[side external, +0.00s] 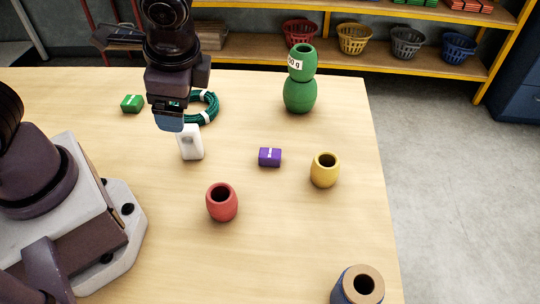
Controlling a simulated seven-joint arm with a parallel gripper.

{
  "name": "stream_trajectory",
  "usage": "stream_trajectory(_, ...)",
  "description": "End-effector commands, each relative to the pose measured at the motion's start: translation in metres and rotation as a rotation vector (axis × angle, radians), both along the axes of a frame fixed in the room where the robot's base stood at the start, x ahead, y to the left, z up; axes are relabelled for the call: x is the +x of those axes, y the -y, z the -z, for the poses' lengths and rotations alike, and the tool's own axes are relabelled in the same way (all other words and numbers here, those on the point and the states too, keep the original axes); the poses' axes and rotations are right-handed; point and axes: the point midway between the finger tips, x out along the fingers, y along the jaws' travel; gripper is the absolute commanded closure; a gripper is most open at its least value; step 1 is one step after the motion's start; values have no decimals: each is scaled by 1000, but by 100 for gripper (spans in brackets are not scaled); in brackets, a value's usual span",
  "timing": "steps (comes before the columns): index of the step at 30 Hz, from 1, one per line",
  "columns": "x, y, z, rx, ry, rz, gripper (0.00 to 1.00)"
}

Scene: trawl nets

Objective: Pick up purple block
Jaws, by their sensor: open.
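The purple block (270,157) is a small box with a white mark on top.
A white block-like object (190,143) stands just below my gripper. Near it lie a green block (132,104) and a green rope coil (205,108). A red pot (222,203) and a yellow pot (325,170) flank the purple block. Stacked green pots (299,95) stand behind; a spool (358,286) stands front right.

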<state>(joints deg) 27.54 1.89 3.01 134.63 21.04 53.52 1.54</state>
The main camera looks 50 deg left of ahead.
Motion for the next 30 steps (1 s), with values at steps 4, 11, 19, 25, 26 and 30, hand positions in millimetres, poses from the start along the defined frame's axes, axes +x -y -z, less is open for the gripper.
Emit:
stream_trajectory(4, 15, 9, 42, 232, -128, 285, 17)
stream_trajectory(11, 47, 27, 102, 603, -266, 778, 17)
stream_trajectory(19, 97, 55, 144, 956, -307, 1263, 17)
stream_trajectory(25, 118, 69, 138, 1037, -267, 1374, 17)
stream_trajectory(26, 119, 69, 140, 1043, -269, 1380, 17)
stream_trajectory(30, 118, 68, 162, 1043, -279, 1381, 17)
